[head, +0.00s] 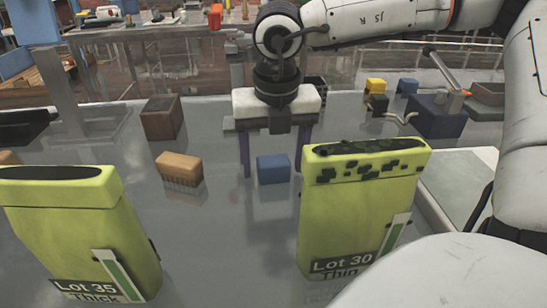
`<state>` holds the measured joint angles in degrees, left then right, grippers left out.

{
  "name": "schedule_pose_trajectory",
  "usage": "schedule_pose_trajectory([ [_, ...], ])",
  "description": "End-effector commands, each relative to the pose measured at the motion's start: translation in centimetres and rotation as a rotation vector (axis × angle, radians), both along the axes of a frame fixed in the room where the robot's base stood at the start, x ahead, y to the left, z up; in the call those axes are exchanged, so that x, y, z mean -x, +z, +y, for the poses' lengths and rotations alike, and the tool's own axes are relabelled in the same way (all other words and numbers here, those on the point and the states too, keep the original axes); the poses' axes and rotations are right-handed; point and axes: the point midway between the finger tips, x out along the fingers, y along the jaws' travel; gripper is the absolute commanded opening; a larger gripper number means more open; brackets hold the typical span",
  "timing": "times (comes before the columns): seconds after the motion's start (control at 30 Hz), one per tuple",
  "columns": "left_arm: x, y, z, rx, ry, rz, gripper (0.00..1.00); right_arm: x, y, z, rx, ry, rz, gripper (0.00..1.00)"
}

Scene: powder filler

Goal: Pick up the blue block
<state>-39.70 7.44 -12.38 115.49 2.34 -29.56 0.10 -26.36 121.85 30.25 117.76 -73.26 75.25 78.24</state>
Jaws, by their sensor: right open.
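The blue block (273,169) lies on the grey table in the middle of the head view. My right gripper (274,167) hangs down from above, with one purple finger to the left of the block and the other to its right. The fingers are apart, with visible room on both sides of the block. I cannot tell how far the fingertips reach in depth beside it. My left gripper is not in view.
A green Lot 30 bag (345,225) stands just right of the block, close to the right finger. A green Lot 35 bag (80,230) stands at the left. A brush (180,168) and a brown box (161,118) sit left of the gripper.

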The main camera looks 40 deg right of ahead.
Motion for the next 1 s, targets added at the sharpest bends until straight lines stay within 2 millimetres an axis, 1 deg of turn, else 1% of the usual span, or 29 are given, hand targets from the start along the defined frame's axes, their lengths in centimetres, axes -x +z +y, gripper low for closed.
schedule_pose_trajectory([
  [0.07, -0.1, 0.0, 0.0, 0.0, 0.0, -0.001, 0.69, 0.0, 0.0, 0.0, 0.0, 0.0, 0.0, 0.69],
  [0.17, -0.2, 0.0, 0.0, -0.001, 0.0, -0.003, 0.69, 0.0, 0.0, 0.0, 0.0, 0.0, 0.0, 0.54],
  [0.2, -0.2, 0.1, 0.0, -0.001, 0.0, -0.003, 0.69, 0.0, 0.0, 0.0, 0.0, 0.0, 0.0, 0.47],
  [0.33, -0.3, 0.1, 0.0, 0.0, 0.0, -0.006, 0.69, 0.0, 0.0, 0.0, 0.001, 0.0, 0.001, 0.25],
  [0.37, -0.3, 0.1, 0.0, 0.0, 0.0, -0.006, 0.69, 0.0, 0.1, 0.0, 0.0, 0.0, 0.0, 0.23],
  [0.57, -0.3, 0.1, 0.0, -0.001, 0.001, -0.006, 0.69, 0.0, 0.1, 0.0, 0.001, 0.0, 0.0, 0.23],
  [0.73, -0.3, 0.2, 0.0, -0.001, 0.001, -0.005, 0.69, -0.1, 0.9, -0.1, 0.002, -0.001, -0.002, 0.23],
  [0.87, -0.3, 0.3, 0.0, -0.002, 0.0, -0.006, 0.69, -0.1, 2.5, 0.0, 0.002, 0.0, -0.005, 0.23],
  [0.97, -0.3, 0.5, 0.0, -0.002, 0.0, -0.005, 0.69, -0.2, 4.6, -0.1, 0.003, -0.002, -0.006, 0.23],
  [1.0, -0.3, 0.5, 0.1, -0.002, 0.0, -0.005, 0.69, -0.2, 5.6, 0.0, 0.003, -0.001, -0.006, 0.23],
])
